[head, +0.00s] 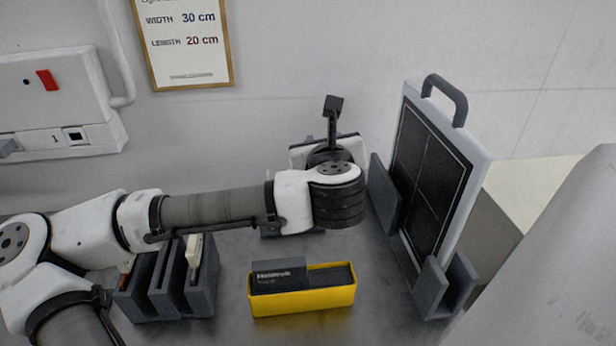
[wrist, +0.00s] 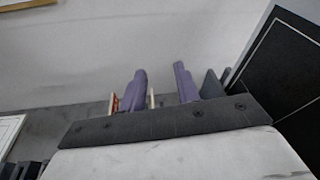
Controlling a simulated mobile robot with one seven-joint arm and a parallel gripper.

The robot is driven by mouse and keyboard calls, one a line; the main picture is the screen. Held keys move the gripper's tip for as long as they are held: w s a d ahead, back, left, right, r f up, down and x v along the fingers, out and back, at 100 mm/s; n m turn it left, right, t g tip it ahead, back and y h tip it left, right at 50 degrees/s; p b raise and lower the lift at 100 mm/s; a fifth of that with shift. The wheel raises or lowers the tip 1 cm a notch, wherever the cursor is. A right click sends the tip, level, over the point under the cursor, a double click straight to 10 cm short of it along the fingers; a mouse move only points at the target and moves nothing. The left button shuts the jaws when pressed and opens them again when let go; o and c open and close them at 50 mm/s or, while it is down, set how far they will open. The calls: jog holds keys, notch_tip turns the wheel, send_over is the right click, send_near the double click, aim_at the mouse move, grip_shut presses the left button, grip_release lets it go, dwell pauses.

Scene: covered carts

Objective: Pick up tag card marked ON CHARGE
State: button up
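In the wrist view my gripper (wrist: 160,70) shows as two purple-grey fingers standing apart, with bare space between them. A thin cream upright piece (wrist: 151,98) stands just right of the left finger, and a small red-and-cream piece (wrist: 115,103) shows at its left. I cannot tell whether either touches the finger. In the head view the fingers are hidden behind my wrist. No lettering reading ON CHARGE is legible in either view, so I cannot tell which piece is the tag card.
A yellow box (head: 302,300) with dark contents stands at the front. A dark slotted rack (head: 166,284) holding a cream piece (head: 195,258) is left. A handled black-faced panel (head: 430,172) stands upright in dark supports at right. A wall switch box (head: 62,100) is back left.

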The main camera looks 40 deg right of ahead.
notch_tip(320, 180, down, 11)
jog(key=w+m+y, duration=0.1)
jog(key=y, duration=0.1)
jog(key=p+x, duration=0.2)
jog(key=x, duration=0.5)
jog(key=shift+w+a, duration=0.25)
jog(key=shift+w, duration=0.15)
grip_shut()
